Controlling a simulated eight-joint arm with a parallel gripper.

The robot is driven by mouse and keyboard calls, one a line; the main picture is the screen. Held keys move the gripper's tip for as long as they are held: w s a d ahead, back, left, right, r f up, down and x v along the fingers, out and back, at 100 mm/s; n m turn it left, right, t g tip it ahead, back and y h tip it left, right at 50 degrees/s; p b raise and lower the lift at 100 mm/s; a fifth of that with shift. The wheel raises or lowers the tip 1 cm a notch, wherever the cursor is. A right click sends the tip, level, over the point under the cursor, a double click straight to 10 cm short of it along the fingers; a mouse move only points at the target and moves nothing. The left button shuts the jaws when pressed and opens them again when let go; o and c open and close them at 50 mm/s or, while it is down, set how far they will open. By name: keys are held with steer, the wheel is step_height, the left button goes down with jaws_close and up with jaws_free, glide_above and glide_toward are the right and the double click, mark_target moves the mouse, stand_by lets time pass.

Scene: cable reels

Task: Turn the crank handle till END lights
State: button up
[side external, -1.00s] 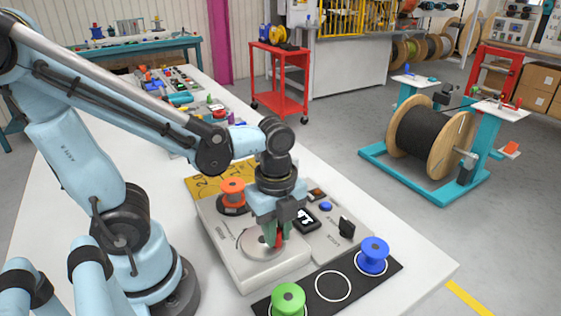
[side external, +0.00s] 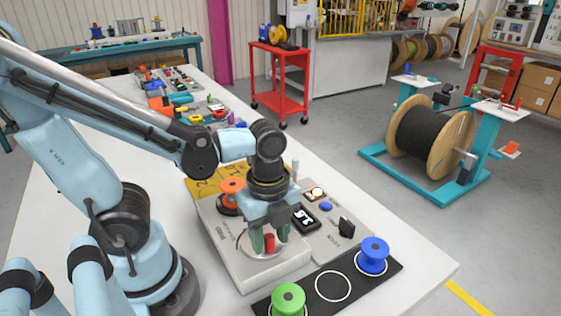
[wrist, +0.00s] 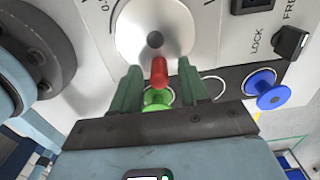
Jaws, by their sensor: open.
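The crank is a silver disc (side external: 250,246) with a red handle (side external: 269,243) on a light grey box (side external: 262,268). In the wrist view the red handle (wrist: 159,72) stands between the two green fingers of my gripper (wrist: 160,82), with gaps on both sides. My gripper (side external: 270,238) is open around the handle, low over the disc.
A black switch (side external: 346,227) and blue button (side external: 326,207) are on the panel. A green spool (side external: 288,297) and blue spool (side external: 373,253) stand on a black mat (side external: 391,271) in front.

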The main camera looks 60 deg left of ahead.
step_height(320, 180, up, 7)
steer(key=shift+f, duration=0.1)
stand_by(0.3)
stand_by(2.1)
